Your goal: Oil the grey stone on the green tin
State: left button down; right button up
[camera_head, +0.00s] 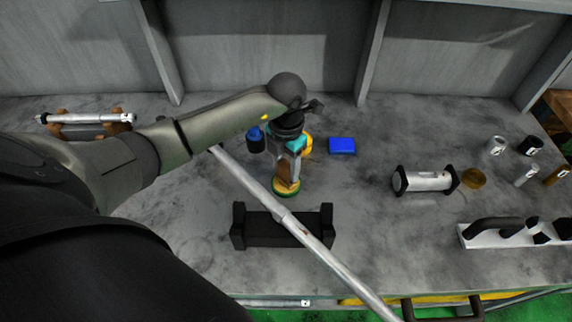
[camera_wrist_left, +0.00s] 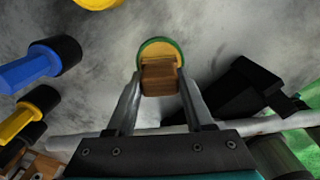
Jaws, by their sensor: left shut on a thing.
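My left gripper (camera_head: 288,165) is shut on a brown block (camera_wrist_left: 160,78), which sits between its fingertips. The gripper points down at the green tin (camera_head: 286,193). In the left wrist view the tin (camera_wrist_left: 158,46) shows a green rim around a yellowish inside. The block is over the tin's near part and hides some of it. I cannot tell whether the block touches it. No separate grey stone can be made out on the tin. My right gripper is not in view.
A long silver rod (camera_head: 318,247) slants across a black cradle (camera_head: 270,228) near the tin. Blue-and-black (camera_wrist_left: 42,64) and yellow-and-black things stand left of the gripper. A blue box (camera_head: 342,146) lies to the right. A silver cylinder (camera_head: 425,181) lies farther right. The bench between is clear.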

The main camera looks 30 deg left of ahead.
aim_at(286, 164)
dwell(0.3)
pick_arm(q)
notch_tip(286, 164, up, 7)
jog(key=p, duration=0.6)
dwell(0.8)
